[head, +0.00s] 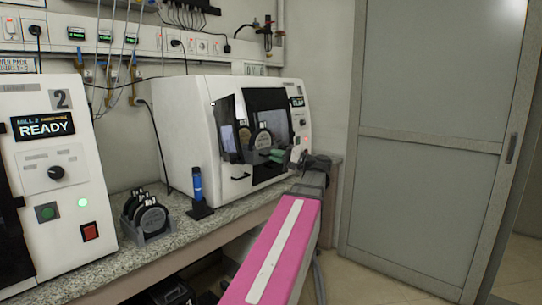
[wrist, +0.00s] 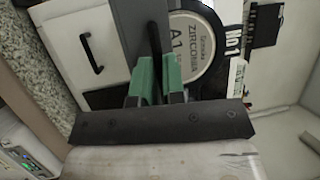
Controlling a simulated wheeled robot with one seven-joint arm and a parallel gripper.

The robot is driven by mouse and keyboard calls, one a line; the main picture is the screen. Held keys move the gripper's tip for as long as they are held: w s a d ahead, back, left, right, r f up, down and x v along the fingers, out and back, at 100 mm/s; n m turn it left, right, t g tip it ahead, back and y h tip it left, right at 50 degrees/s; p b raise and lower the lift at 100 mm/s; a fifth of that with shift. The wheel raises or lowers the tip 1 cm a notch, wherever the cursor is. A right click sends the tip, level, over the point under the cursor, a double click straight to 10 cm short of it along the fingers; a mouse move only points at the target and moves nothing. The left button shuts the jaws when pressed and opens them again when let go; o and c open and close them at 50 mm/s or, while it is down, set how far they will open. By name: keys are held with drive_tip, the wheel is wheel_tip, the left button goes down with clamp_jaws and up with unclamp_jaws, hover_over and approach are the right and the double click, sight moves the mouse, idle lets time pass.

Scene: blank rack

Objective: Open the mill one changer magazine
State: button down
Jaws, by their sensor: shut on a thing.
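Mill one (head: 190,125) is the white machine at the back of the bench. A large pale disc marked Zirconia (head: 261,141) shows at its dark front opening, and again in the wrist view (wrist: 192,50). My gripper (head: 272,156) is at that front, beside the disc. In the wrist view its green fingers (wrist: 158,85) are shut on a dark upright handle (wrist: 154,38) on a grey panel (wrist: 122,22), which looks like the magazine front. The fingers hide the handle's lower part. How far the magazine stands out is hard to tell.
A white front with a black handle (wrist: 84,42) lies beside the grey panel. Mill 2 (head: 45,170) stands at the left. A rack of discs (head: 148,218) and a blue tool on a stand (head: 198,187) sit on the bench. A grey door (head: 430,140) is at right.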

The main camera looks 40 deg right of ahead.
drive_tip(key=shift+s, duration=0.25)
drive_tip(key=c, duration=1.2)
unclamp_jaws()
drive_tip(key=v, duration=1)
drive_tip(key=shift+s+d, duration=0.2)
drive_tip(key=shift+s, duration=0.15)
drive_tip(key=shift+f, duration=0.1)
